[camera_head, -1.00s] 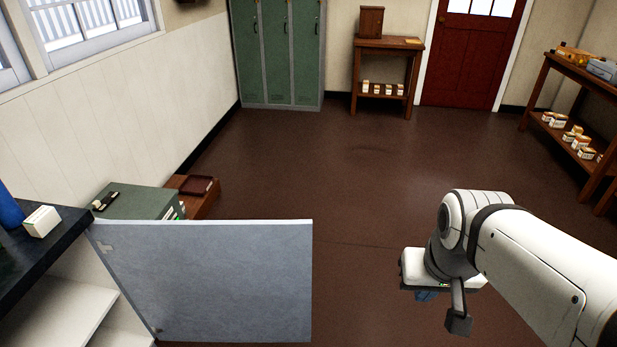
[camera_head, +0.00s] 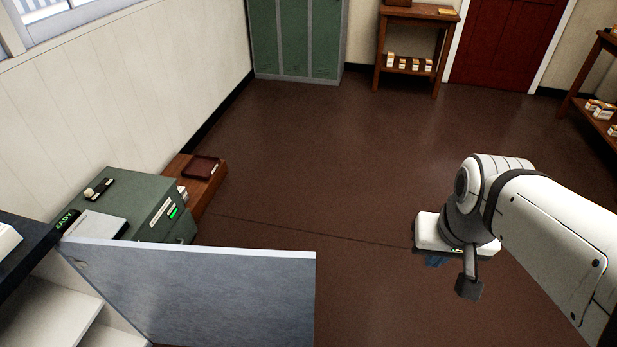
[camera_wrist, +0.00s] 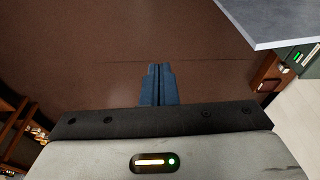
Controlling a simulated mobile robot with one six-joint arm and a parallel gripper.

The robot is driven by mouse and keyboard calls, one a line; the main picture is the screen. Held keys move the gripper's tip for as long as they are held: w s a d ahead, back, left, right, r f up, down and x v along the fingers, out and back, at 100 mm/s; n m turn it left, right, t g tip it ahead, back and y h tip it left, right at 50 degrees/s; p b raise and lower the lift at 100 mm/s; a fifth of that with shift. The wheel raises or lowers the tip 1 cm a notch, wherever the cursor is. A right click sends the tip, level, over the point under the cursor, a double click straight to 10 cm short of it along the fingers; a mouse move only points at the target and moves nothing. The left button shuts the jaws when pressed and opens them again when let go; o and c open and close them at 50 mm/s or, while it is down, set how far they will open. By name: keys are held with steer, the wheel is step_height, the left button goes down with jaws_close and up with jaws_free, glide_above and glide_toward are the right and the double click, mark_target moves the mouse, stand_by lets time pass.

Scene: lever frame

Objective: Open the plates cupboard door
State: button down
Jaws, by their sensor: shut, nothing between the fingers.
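A grey-blue cupboard door (camera_head: 215,290) stands swung out from a white-shelved cupboard (camera_head: 55,305) at the lower left of the head view. Its hinge side is at the left and its free edge points right. A corner of the door panel (camera_wrist: 275,18) shows at the top right of the wrist view. My gripper (camera_head: 436,262) hangs low over the floor, right of the door and apart from it. In the wrist view its blue fingers (camera_wrist: 157,80) are together with nothing between them. Plates are not visible on the shelves.
A green cabinet (camera_head: 140,205) and a brown low box (camera_head: 195,180) stand behind the door along the left wall. A dark counter top (camera_head: 30,245) covers the cupboard. Open brown floor (camera_head: 320,170) lies between the door and the back wall. Shelving (camera_head: 600,75) stands at the right.

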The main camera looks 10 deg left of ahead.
steer(key=shift+a, duration=0.1)
steer(key=w+a+f+n+g+b, duration=0.1)
steer(key=w+a+f+g+b, duration=0.2)
steer(key=w+a+f+b, duration=0.5)
steer(key=w+a+f+g+b, duration=0.25)
steer(key=w+a+f, duration=0.25)
steer(key=w+a, duration=0.6)
steer(key=a+f+g+b, duration=0.1)
steer(key=a+f+b, duration=0.1)
steer(key=a+f, duration=0.6)
steer(key=s+a+f+b, duration=0.1)
steer(key=s+f, duration=0.6)
steer(key=s, duration=0.1)
steer(key=shift+f+b, duration=0.15)
steer(key=shift+b, duration=0.25)
steer(key=shift+s+a+g, duration=0.1)
steer(key=shift+g, duration=0.15)
